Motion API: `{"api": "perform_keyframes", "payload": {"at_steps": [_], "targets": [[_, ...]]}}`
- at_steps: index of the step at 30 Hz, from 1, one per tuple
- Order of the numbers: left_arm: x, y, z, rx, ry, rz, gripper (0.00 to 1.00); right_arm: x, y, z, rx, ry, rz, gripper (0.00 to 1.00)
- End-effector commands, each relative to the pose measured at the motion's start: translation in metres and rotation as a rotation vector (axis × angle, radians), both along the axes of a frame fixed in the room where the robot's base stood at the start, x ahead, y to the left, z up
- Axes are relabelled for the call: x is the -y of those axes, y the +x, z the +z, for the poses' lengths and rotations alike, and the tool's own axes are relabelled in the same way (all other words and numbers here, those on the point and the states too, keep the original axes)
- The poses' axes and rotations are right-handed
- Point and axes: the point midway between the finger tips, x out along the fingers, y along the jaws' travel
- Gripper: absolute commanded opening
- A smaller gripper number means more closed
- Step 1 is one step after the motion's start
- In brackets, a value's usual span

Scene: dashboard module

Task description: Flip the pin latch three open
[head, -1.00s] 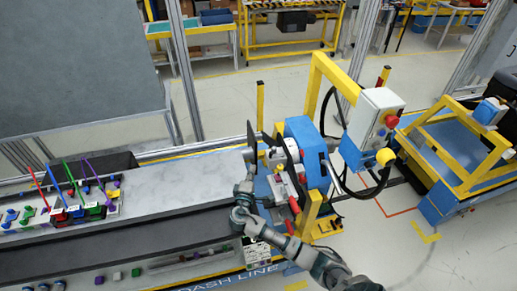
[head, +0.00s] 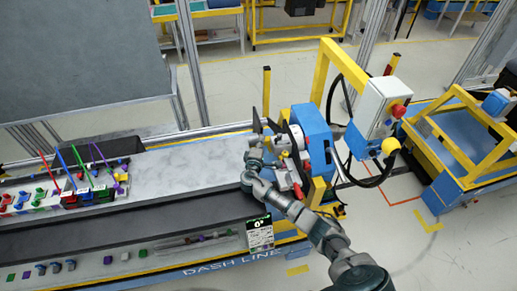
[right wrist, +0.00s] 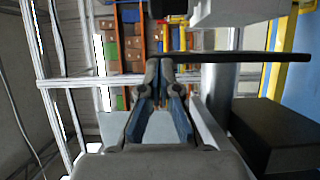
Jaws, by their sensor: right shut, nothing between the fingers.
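Coloured levers, red, blue, green and purple (head: 101,157), stand on the part-filled module at the far left in the head view. I cannot tell which part is pin latch three. My right gripper (head: 258,152) is at the left side of the blue machine (head: 317,135), beside its dark thin plates (head: 256,121). In the right wrist view my right gripper (right wrist: 166,68) has its fingertips together with nothing between them. A dark bar (right wrist: 235,57) crosses at the fingertips; I cannot tell whether they touch it. My left gripper is not in view.
A white control box (head: 378,105) with red and yellow buttons and a black cable stands right of the machine. A yellow-framed blue cart (head: 455,145) is farther right. The pale worktop (head: 190,165) between the levers and machine is clear.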

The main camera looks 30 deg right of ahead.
Motion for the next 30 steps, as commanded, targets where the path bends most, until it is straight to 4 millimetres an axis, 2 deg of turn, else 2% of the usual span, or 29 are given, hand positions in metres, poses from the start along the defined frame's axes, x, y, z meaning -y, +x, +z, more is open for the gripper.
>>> {"api": "perform_keyframes", "payload": {"at_steps": [2, 6, 11, 25, 30], "targets": [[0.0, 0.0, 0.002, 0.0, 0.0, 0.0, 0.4, 0.01, 0.012, 0.002, 0.0, -0.002, -0.002, 0.0], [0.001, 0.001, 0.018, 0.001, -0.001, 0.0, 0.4, 0.021, -0.009, 0.003, -0.002, -0.002, 0.002, 0.0], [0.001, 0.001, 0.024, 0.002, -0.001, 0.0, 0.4, 0.028, -0.021, 0.002, 0.0, -0.001, 0.001, 0.0], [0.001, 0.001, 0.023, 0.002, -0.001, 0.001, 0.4, 0.031, -0.023, -0.001, 0.0, 0.0, 0.002, 0.0], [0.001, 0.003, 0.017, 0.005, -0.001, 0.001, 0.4, 0.039, -0.019, -0.002, 0.0, 0.0, 0.012, 0.0]]}}
